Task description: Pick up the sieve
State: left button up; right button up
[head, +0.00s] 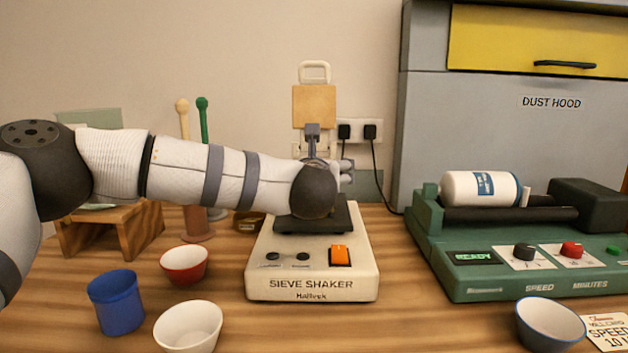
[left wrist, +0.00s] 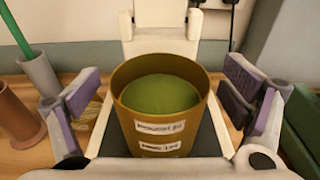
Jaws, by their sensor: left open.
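The sieve (left wrist: 165,130) is a brassy round vessel with white labels and green powder inside. In the left wrist view it stands upright on the dark plate of the sieve shaker. My left gripper (left wrist: 160,90) is open, with one finger pad on each side of the sieve and a visible gap on both sides. In the head view my left arm comes over the sieve shaker (head: 312,268), and my left gripper (head: 325,168) is mostly hidden behind its wrist. The sieve is hidden there too. My right gripper is not in view.
A blue cup (head: 117,302), a red bowl (head: 185,265) and a white bowl (head: 189,326) stand left of the shaker. A green roller machine (head: 490,275) and a blue-rimmed bowl (head: 549,325) are at the right. A low brassy dish (left wrist: 86,118) lies beside the shaker.

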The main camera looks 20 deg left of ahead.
pick_arm(q)
jog(key=shift+w+f, duration=0.15)
jog(key=shift+w, duration=0.1)
jog(key=c, duration=1.3)
